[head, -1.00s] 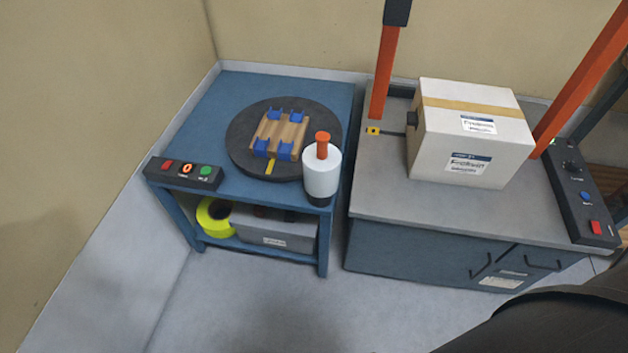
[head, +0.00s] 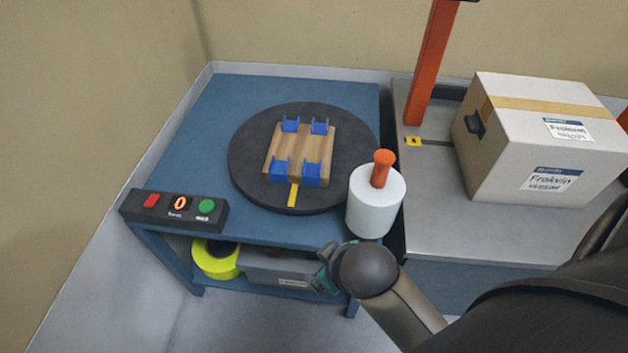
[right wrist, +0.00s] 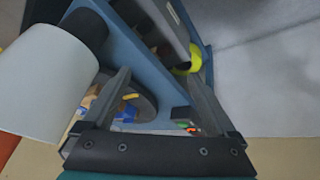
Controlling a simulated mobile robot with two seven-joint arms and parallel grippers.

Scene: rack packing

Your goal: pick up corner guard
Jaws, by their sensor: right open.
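Several blue bracket-shaped pieces, which look like the corner guards, sit at the corners of a small wooden pallet (head: 299,148). One blue corner guard (head: 281,169) is at the near left and another (head: 312,174) at the near right. The pallet rests on a dark round turntable (head: 245,165) on the blue table. My right gripper (head: 324,271) is in front of the table's near edge, below and apart from the pallet; its fingers are mostly hidden in the head view. In the right wrist view its jaws (right wrist: 160,78) are open and empty. My left gripper is out of view.
A white roll with an orange handle (head: 376,200) stands at the table's near right corner, close to my right arm. A button box (head: 175,208) is at the near left. Yellow tape (head: 216,258) lies on the lower shelf. A carton (head: 540,140) stands on the right bench.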

